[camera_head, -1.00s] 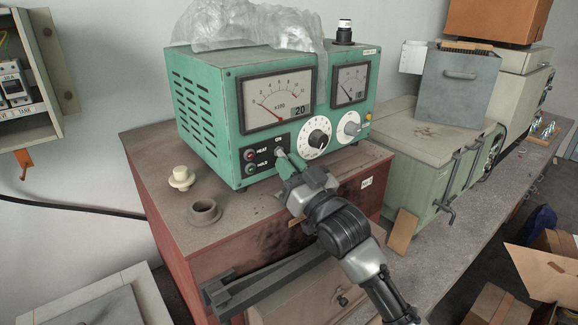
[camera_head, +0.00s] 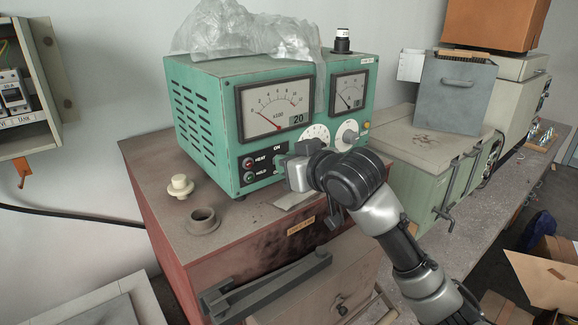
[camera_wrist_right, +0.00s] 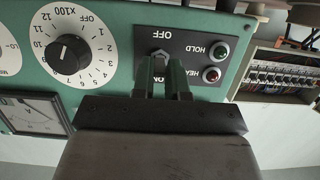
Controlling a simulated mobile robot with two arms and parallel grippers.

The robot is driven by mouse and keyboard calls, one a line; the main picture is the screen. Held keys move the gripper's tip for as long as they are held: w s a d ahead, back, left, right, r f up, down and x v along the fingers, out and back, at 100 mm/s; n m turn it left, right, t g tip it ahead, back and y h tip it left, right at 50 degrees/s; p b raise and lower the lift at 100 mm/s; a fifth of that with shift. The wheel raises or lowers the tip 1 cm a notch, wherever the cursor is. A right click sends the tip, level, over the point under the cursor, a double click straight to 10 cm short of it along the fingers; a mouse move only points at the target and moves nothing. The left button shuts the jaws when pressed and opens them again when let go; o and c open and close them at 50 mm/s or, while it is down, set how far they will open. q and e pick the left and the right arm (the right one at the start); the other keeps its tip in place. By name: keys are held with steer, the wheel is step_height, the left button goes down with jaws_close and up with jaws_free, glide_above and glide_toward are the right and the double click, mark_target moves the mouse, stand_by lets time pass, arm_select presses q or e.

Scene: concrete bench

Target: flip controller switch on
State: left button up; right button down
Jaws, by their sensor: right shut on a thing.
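The green controller (camera_head: 208,80) stands on the red-sided cabinet and has two gauges, a round numbered dial and a black switch panel (camera_head: 259,165). My right gripper (camera_head: 284,165) reaches its front from the right. In the right wrist view, which is upside down, my right gripper (camera_wrist_right: 165,72) has its green fingers shut on the switch (camera_wrist_right: 160,53), between the OFF and ON labels. The fingers hide most of the lever, so I cannot tell its exact position. My left gripper is in neither view.
A pale knob (camera_head: 180,186) and a brown ring (camera_head: 203,221) lie on the cabinet top (camera_head: 150,160), left of the controller. Crumpled clear plastic (camera_head: 240,32) drapes over the controller. A green chest (camera_head: 425,175) stands to the right.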

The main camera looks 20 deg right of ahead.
steer(key=shift+r, duration=0.3)
steer(key=c, duration=1.1)
jaws_free()
steer(key=shift+f, duration=0.1)
steer(key=shift+c, duration=0.2)
steer(key=shift+s+d, duration=0.1)
steer(key=shift+s, duration=0.1)
steer(key=b+v, duration=0.4)
steer(key=v, duration=0.6)
steer(key=shift+r, duration=0.35)
